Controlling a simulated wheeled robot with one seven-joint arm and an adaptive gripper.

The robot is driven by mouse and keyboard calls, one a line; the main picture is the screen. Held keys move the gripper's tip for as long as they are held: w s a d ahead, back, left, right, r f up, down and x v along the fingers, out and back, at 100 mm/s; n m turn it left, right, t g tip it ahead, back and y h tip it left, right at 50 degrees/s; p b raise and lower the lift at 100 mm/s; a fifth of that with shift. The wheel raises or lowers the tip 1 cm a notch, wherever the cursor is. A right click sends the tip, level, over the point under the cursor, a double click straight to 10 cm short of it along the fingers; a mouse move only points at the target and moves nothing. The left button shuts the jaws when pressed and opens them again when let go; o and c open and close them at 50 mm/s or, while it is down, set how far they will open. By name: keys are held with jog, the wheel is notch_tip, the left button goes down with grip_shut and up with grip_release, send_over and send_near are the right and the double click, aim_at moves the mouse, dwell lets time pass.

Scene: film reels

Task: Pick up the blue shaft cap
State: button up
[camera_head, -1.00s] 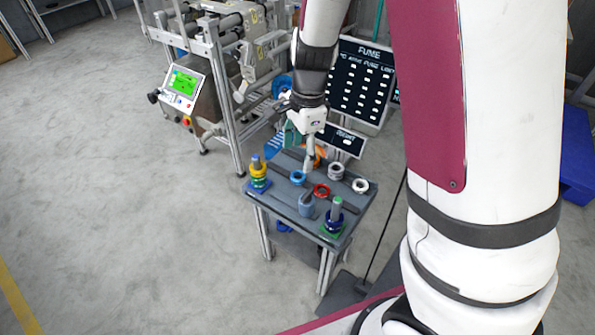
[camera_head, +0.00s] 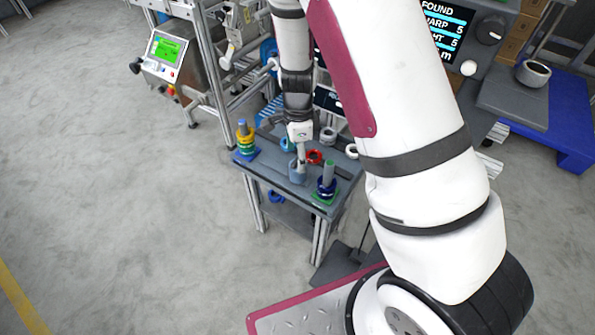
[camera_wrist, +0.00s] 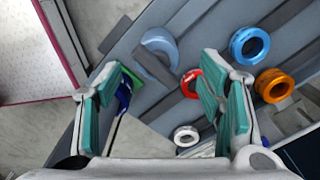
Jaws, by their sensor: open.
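Two blue pieces lie loose on the small grey table (camera_head: 270,177), and I cannot tell surely which is the shaft cap. One is a pale slate-blue, round-topped piece (camera_head: 297,172), which shows in the wrist view (camera_wrist: 160,42) just beyond the fingertips, roughly centred between them. The other is a bright blue ring (camera_head: 287,144), also at the upper right of the wrist view (camera_wrist: 249,45). My gripper (camera_wrist: 160,72) is open and empty, pointing down. In the head view my gripper (camera_head: 300,158) is over the slate-blue piece and partly covers it.
A red ring (camera_wrist: 190,82) lies close to my right finger; an orange ring (camera_wrist: 273,85) and a white ring (camera_wrist: 186,135) lie farther off. A ring-stacked post (camera_head: 327,180) on a green base stands to the right, another stack (camera_head: 246,147) to the left.

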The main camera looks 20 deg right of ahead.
notch_tip(320, 180, down, 5)
jog(key=shift+s+a+f+b, duration=0.1)
jog(key=shift+f+b, duration=0.05)
jog(key=shift+b, duration=0.9)
jog(key=c, duration=1.4)
